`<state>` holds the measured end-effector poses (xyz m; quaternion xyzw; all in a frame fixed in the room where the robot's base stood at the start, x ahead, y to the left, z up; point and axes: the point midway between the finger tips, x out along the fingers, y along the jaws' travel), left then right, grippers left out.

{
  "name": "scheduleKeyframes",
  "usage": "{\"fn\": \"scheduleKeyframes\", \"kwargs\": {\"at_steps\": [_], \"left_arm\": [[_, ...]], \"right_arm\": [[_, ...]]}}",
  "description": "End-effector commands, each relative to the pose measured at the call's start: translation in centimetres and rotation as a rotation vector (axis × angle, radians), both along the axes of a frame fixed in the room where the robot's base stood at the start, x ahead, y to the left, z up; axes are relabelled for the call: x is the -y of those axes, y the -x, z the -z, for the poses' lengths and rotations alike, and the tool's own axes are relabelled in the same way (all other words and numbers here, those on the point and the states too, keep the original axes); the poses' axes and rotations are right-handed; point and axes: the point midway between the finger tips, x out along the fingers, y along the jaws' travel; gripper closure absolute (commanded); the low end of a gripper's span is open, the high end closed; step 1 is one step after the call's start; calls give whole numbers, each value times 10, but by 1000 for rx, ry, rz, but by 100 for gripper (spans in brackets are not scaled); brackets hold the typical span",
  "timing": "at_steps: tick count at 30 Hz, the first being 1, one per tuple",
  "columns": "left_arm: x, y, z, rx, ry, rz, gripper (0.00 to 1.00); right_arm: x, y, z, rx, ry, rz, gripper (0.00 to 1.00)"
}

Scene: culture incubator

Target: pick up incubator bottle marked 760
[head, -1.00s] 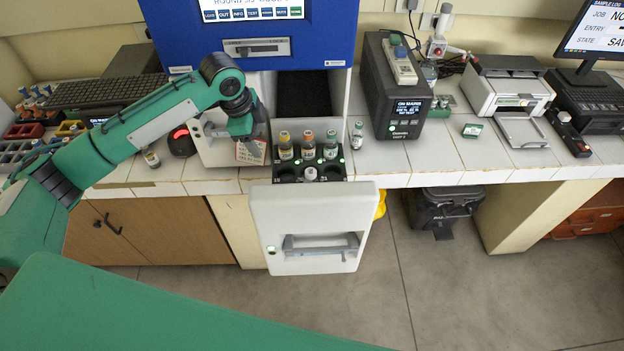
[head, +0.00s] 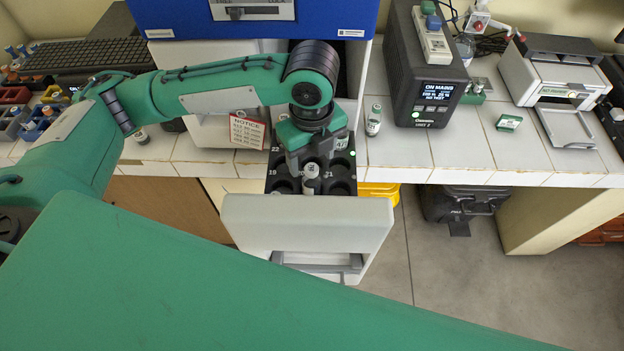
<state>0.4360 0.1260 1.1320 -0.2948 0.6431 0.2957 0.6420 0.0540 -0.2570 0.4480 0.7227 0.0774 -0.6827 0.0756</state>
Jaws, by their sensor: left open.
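A drawer with a black rack (head: 343,187) is pulled out below the blue-fronted incubator (head: 180,18). A white-capped bottle (head: 311,171) stands upright in the front row of the rack, with empty holes beside it. My left gripper (head: 310,160) is over the rack, pointing down, open, with its fingers at or just behind this bottle. I cannot tell whether they touch it. The gripper and wrist hide most of the back row. No number 760 is readable on any bottle. My right gripper is not in view.
A small bottle (head: 374,120) stands on the tiled counter right of the drawer, near a black power unit (head: 425,70). The drawer's white front (head: 305,222) sticks out over the floor. A notice card (head: 246,131) is left of the rack.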

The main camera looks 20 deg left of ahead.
Motion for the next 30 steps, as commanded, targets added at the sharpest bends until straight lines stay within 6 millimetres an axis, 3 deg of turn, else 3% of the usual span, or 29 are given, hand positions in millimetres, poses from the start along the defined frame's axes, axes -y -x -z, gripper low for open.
{"fn": "scheduleKeyframes", "kwargs": {"at_steps": [9, 18, 25, 30], "left_arm": [[-1, 1, 25, -2, -1, -2, 39], [-1, 1, 64, 0, 0, -2, 39], [-1, 1, 67, 3, 0, -1, 39], [-1, 1, 67, 2, 1, -1, 70]], "right_arm": [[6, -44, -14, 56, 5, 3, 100], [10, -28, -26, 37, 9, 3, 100], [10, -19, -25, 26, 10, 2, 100], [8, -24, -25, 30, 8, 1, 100]]}}
